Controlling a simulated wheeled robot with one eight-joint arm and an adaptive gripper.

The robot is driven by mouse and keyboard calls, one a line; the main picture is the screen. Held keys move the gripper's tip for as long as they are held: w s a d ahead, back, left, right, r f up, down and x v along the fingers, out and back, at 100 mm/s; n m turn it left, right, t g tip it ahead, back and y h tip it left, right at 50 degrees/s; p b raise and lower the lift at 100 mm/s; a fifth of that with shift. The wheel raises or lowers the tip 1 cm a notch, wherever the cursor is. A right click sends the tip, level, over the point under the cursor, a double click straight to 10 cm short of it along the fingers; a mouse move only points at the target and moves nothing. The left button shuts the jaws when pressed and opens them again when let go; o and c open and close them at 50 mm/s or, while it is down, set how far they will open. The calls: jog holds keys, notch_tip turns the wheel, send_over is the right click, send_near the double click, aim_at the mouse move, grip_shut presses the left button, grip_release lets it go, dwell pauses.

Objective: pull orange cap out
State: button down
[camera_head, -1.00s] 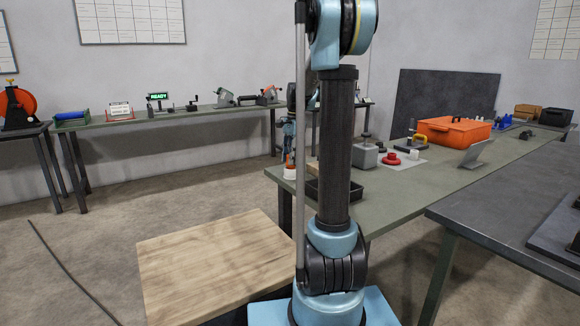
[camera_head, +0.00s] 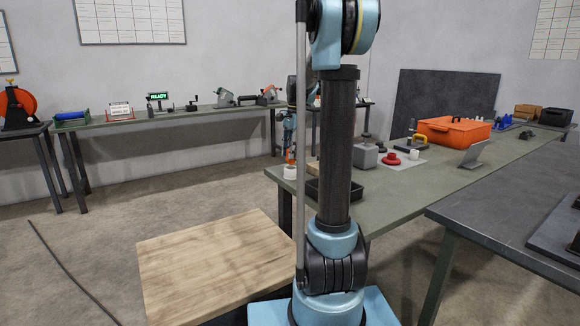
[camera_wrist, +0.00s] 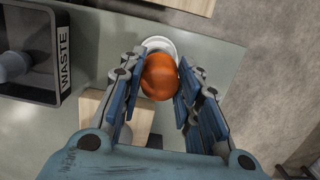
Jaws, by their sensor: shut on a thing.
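The orange cap (camera_wrist: 160,77) is round and sits between the two blue finger pads of my gripper (camera_wrist: 158,74) in the wrist view. My gripper is shut on it. Just beyond the cap is a white round container (camera_wrist: 162,44), partly hidden by the cap. In the head view, the orange cap (camera_head: 291,156) shows small below my gripper (camera_head: 290,150). The white container (camera_head: 290,173) stands under it at the near left end of the green bench. A slight gap seems to show between them, but it is too small to be sure.
A dark bin labelled WASTE (camera_wrist: 60,60) stands left in the wrist view, holding a grey object. A wooden block (camera_wrist: 100,112) is below the left finger. The bench (camera_head: 400,195) edge is close to the container. An orange toolbox (camera_head: 452,132) is farther back.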

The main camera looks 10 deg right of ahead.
jog(key=shift+r, duration=2.55)
